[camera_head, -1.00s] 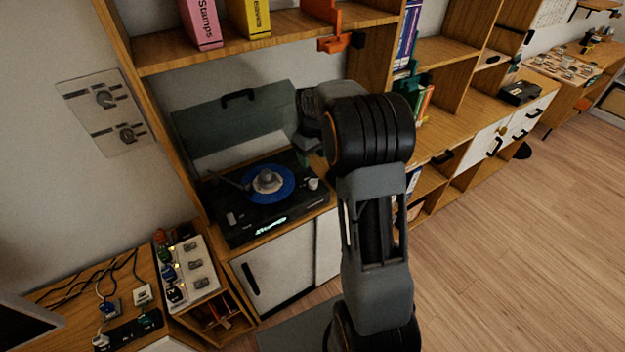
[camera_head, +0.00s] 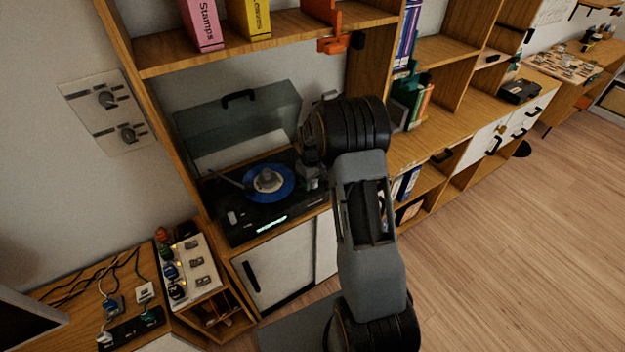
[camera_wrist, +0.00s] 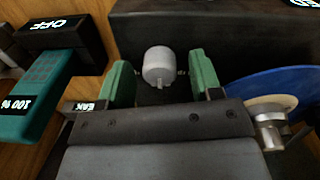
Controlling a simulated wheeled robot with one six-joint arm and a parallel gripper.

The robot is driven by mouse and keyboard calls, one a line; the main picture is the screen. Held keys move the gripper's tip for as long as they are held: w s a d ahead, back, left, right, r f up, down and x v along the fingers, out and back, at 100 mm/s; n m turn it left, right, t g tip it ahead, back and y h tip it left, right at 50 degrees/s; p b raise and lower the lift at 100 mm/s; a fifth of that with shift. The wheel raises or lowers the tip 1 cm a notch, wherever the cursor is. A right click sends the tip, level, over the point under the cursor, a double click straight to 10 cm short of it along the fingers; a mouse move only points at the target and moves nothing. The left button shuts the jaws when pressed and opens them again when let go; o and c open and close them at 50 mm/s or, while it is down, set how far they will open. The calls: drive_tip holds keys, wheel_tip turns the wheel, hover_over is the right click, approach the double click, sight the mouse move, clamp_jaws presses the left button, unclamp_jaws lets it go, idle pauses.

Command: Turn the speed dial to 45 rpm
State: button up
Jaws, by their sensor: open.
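The turntable (camera_head: 255,213) is black and sits in a wooden cabinet bay with its lid raised. A blue record (camera_head: 283,183) lies on it. The dial (camera_wrist: 159,66) is a light grey round knob with a small ridge. In the wrist view my gripper (camera_wrist: 161,78) is open, with one green finger on each side of the knob. A gap shows on both sides, so neither finger seems to touch it. In the head view my gripper (camera_head: 311,176) is over the turntable's right side and hides the dial. The green-lit display (camera_head: 272,224) on the front edge is unreadable.
The raised lid (camera_head: 238,120) stands behind the turntable. The tonearm (camera_head: 232,180) is left of the record. In the wrist view a teal block (camera_wrist: 42,85) marked "100 %" is close on the left. A shelf with an orange bracket (camera_head: 333,44) is above.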

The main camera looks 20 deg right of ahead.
drive_tip(key=c, duration=0.9)
